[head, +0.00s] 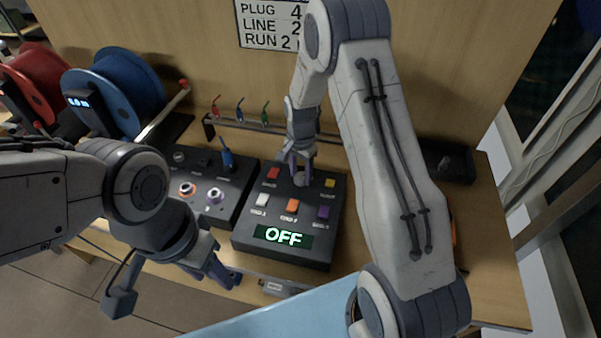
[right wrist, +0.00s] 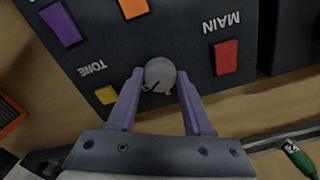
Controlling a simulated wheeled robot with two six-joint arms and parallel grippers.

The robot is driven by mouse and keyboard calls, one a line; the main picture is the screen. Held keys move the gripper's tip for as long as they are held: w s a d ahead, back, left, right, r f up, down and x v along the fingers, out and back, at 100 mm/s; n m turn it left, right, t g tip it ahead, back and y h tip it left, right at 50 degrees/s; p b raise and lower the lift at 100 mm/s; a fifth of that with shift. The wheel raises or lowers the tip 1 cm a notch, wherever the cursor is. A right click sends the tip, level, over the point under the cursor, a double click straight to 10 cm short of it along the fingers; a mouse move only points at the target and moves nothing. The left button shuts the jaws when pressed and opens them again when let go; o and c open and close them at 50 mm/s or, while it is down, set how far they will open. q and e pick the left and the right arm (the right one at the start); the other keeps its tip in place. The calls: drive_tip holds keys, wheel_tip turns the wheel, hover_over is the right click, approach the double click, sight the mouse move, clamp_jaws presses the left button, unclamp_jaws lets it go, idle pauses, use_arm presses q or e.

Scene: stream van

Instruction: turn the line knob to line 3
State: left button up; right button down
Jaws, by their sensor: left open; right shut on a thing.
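The dark control box (head: 240,243) stands on the bench, with coloured buttons and a lit green "OFF" display (head: 283,237). My right gripper (head: 299,172) reaches down to its far edge. In the right wrist view it is shut on a round grey knob (right wrist: 160,73), one finger on each side, between the red MAIN button (right wrist: 226,57) and the yellow TONE button (right wrist: 105,95). A dark pointer mark shows on the knob; the line number it points to cannot be read. My left gripper (head: 224,277) is open and empty at the bench's front edge.
A dark panel (head: 233,190) with sockets and a blue plug (head: 227,158) stands left of the box. Behind are blue (head: 120,88) and red (head: 48,75) reels and a rack of coloured plugs (head: 240,112). A wall sign (head: 270,25) lists PLUG, LINE and RUN.

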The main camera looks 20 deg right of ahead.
sight(301, 176)
drive_tip(key=shift+w+m, duration=0.1)
drive_tip(key=shift+m, duration=0.5)
drive_tip(key=shift+c, duration=1.6)
unclamp_jaws()
wheel_tip(301, 176, up, 11)
drive_tip(key=b, duration=0.1)
drive_tip(key=shift+f, duration=0.2)
